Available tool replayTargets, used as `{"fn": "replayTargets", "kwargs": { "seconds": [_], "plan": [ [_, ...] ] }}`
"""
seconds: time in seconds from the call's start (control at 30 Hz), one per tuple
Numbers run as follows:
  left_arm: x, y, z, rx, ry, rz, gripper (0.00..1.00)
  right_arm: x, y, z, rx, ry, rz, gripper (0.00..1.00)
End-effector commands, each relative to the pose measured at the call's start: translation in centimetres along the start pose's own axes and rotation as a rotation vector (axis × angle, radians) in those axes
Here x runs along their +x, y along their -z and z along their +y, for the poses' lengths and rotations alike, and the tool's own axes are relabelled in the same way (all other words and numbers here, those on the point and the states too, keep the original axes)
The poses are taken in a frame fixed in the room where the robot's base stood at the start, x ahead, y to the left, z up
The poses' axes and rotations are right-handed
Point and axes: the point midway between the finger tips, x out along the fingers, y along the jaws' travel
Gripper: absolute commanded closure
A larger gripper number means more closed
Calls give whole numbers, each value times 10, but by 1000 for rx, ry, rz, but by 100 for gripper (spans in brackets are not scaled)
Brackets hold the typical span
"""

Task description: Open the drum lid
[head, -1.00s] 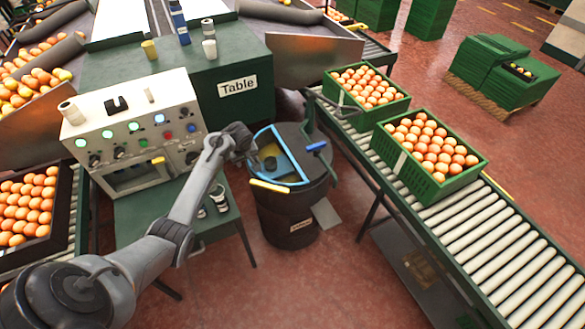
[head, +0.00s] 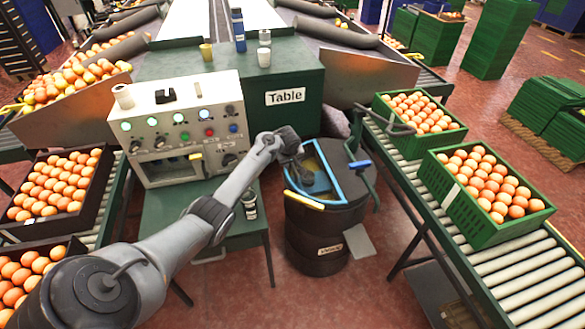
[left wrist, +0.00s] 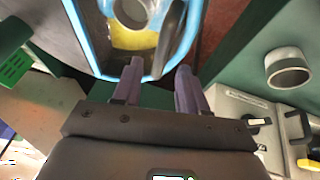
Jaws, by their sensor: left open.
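The dark drum (head: 312,250) stands on the floor between the control table and the roller conveyor. On its top is a blue-rimmed, half-round lid section (head: 341,189) with a yellow bar (head: 304,200) along its front edge. A blue handle (head: 360,164) is at the top's right side. My left gripper (head: 303,172) is over the left part of the lid section. In the left wrist view my left gripper (left wrist: 158,78) has its fingers apart and empty, close to the blue rim (left wrist: 90,40). Whether it touches is unclear. My right gripper is not seen.
The control box (head: 185,125) on a green table stands left of the drum, beside my left arm. Red floor (head: 375,290) is clear in front of the drum.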

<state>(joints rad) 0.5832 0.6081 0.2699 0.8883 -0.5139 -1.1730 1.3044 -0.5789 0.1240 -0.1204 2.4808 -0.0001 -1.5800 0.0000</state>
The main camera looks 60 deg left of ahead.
Motion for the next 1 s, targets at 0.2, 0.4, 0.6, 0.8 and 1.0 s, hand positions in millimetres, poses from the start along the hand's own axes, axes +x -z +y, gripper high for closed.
{"fn": "replayTargets", "kwargs": {
  "seconds": [0.2,0.4,0.6,0.8,1.0],
  "plan": [
    [17,-1,0,1,1,0,58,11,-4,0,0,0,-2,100],
    [19,0,0,1,1,1,58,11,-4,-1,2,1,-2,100],
    [19,0,0,1,1,0,64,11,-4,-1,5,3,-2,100],
    [19,0,0,1,1,0,95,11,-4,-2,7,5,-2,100],
    [19,0,0,1,1,0,100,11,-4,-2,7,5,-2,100]
  ]
}}
